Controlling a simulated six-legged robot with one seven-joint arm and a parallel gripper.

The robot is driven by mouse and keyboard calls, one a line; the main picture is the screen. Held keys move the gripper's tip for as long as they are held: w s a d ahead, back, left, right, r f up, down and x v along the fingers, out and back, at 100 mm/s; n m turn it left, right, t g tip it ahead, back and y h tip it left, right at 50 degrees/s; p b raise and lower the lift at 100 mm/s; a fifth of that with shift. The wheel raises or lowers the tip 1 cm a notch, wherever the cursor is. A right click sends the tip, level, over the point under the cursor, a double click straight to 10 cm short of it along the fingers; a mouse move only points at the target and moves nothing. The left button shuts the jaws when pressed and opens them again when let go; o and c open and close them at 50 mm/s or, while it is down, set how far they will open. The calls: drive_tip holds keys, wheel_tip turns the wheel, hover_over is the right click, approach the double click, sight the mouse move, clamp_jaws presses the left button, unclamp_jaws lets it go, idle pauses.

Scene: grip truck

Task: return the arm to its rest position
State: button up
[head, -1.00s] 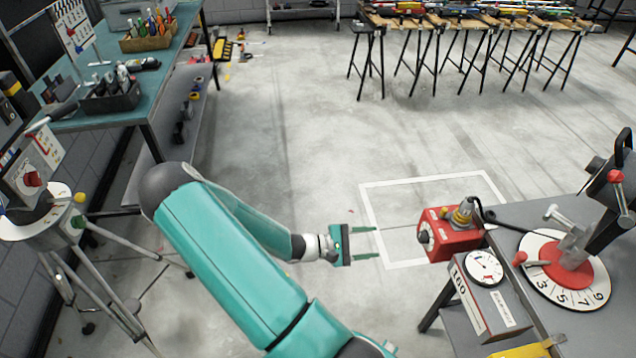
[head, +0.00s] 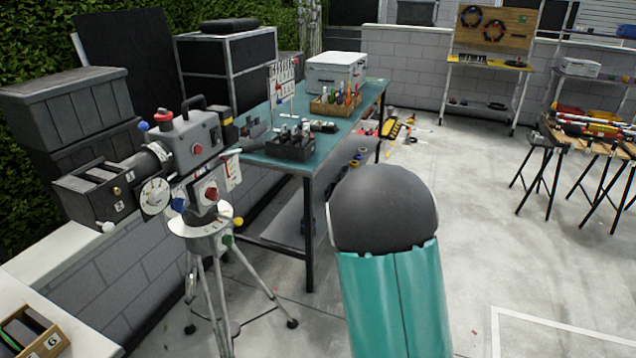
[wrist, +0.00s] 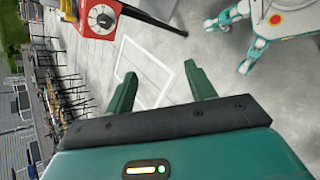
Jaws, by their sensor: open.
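My gripper (wrist: 163,95) shows in the wrist view with its two green fingers spread apart and nothing between them. Beyond the fingers are bare concrete floor and a white outlined rectangle (wrist: 150,72). In the head view my teal arm with its dark rounded joint rises in the lower middle, and the gripper itself is out of that picture.
A camera on a tripod (head: 190,165) stands at the left of the head view. Behind it is a teal workbench (head: 345,132) with tool holders. A red box with a dial (wrist: 98,18) is at the wrist view's top left. Open floor lies at the right.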

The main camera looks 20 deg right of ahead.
drive_tip(key=w+a+r+t+y, duration=0.4)
drive_tip(key=a+r+t, duration=0.3)
drive_tip(key=a+r, duration=0.55)
drive_tip(key=s+a+r+t+y, duration=0.1)
drive_tip(key=s+a+r+t, duration=0.1)
drive_tip(key=a+r, duration=0.3)
drive_tip(key=s+a+r+n+t+y, duration=0.1)
drive_tip(key=a+r+t, duration=0.2)
drive_tip(key=a+r, duration=0.2)
wheel_tip(320, 180, up, 4)
drive_tip(key=shift+s+f+t, duration=0.25)
drive_tip(key=shift+s+t, duration=0.05)
drive_tip(key=shift+s, duration=0.1)
drive_tip(key=shift+a, duration=0.1)
drive_tip(key=c, duration=0.4)
drive_tip(key=shift+d, duration=0.2)
